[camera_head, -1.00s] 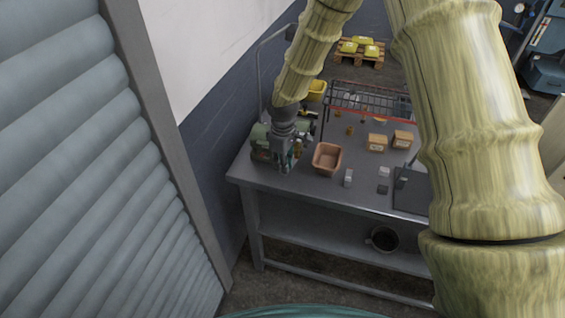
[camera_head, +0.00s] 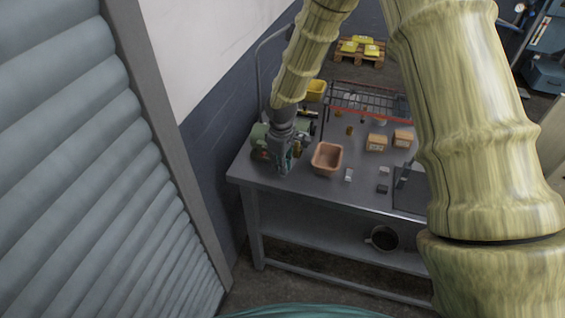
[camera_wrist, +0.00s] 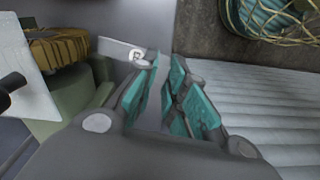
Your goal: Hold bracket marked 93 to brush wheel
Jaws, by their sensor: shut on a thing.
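My gripper (camera_head: 281,168) is over the left end of the workbench, beside a green bench machine (camera_head: 259,135). In the wrist view my gripper (camera_wrist: 168,75), with teal finger pads, is shut on a light grey bracket (camera_wrist: 114,47).
An orange-brown bin (camera_head: 327,158) stands just right of my gripper. Small grey pieces (camera_head: 348,175), cardboard boxes (camera_head: 377,142) and a red-edged wire rack (camera_head: 365,103) are farther right. The blue-grey wall (camera_head: 215,135) is close on the left.

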